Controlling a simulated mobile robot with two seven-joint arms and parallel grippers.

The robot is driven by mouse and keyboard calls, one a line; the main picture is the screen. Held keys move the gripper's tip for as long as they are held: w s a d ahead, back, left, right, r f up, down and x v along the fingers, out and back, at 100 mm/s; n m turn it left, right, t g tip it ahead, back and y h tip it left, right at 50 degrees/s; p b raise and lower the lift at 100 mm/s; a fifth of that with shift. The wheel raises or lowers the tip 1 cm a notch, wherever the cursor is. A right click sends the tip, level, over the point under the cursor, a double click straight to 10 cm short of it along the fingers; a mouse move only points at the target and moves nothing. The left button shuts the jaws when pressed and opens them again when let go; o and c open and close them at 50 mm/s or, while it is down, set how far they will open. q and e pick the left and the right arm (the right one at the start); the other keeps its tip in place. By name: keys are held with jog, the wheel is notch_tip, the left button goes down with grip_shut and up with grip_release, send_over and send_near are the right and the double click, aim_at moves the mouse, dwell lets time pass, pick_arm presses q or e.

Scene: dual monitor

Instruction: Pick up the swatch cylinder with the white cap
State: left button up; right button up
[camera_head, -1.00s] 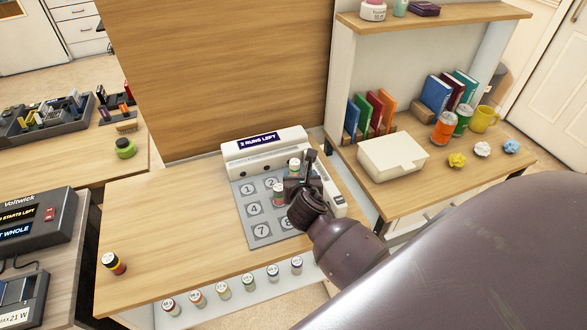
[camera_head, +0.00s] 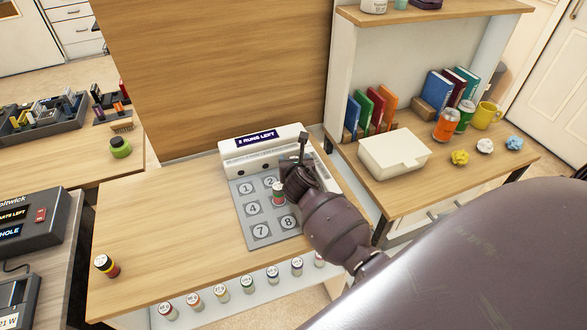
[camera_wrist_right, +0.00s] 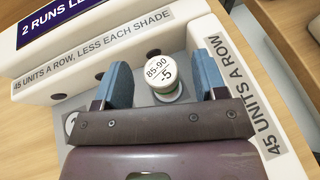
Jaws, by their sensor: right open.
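A swatch cylinder with a white cap (camera_wrist_right: 159,70) marked "85-90 -5" stands upright in the right wrist view. My right gripper (camera_wrist_right: 164,82) is open, with one blue finger on each side of it. I cannot tell whether the fingers touch it. In the head view my right gripper (camera_head: 301,168) is over the upper right of the numbered grey board (camera_head: 233,190) and hides this cylinder. Another white-capped cylinder (camera_head: 278,193) stands near the board's middle. My left gripper is not in view.
A white raised border with the "2 RUNS LEFT" display (camera_head: 256,140) walls the board's back and right. Several capped cylinders (camera_head: 221,293) stand along the lower front ledge.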

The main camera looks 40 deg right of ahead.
jog(key=shift+w+d+f, duration=0.1)
jog(key=shift+w, duration=0.1)
jog(key=c, duration=1)
